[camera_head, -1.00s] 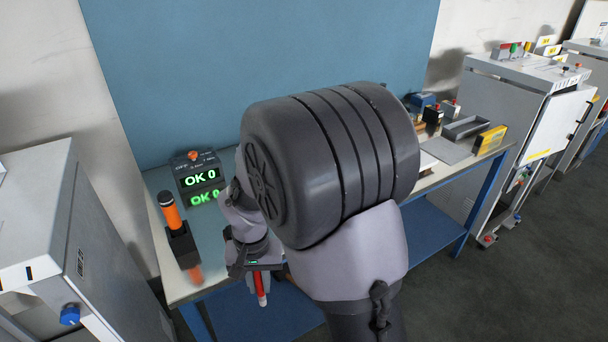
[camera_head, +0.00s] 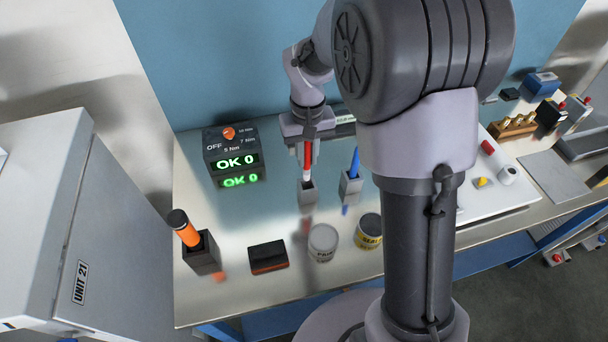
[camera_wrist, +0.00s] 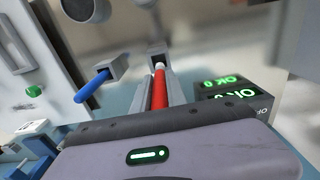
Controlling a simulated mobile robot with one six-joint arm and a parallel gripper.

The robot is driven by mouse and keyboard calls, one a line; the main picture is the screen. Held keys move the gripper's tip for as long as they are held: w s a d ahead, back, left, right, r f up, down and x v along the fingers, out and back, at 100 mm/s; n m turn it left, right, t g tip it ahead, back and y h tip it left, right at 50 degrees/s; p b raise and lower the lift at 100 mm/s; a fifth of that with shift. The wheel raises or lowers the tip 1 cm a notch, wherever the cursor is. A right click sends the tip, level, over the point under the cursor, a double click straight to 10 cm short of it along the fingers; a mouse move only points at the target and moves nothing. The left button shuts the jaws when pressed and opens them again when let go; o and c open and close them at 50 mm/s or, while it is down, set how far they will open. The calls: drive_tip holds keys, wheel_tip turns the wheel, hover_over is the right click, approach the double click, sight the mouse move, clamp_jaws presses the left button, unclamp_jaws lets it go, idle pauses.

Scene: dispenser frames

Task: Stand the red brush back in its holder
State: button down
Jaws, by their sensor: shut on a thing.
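My gripper (camera_head: 307,160) is shut on the red brush (camera_head: 308,154) and holds it upright, pale end down. A small grey holder (camera_head: 307,195) stands on the bench directly below it. The brush's lower end meets the holder's top in the head view; I cannot tell whether it is inside or just above. In the wrist view, the red brush (camera_wrist: 159,91) lies between the fingers, its pale tip at the mouth of the holder (camera_wrist: 157,57). To the right, a second holder (camera_head: 350,190) has a blue brush (camera_head: 355,164) in it.
A black box with a green OK display (camera_head: 233,150) stands at the back left. An orange-handled tool (camera_head: 186,230) stands in a dark holder at the left. A dark block (camera_head: 268,256) and two round tins (camera_head: 323,242) line the front. Grey cabinet (camera_head: 45,210) at left.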

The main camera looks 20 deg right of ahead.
sight(307, 179)
drive_tip(key=f+b, duration=0.1)
drive_tip(key=f, duration=0.3)
drive_tip(key=f+b, duration=0.1)
drive_tip(key=f, duration=0.2)
drive_tip(key=shift+s+f, duration=0.2)
drive_tip(key=shift+f, duration=0.2)
drive_tip(key=shift+r, duration=0.1)
drive_tip(key=c, duration=1.8)
unclamp_jaws()
drive_tip(key=shift+f, duration=0.2)
drive_tip(key=o, duration=0.5)
drive_tip(key=shift+c, duration=0.2)
drive_tip(key=shift+r, duration=0.15)
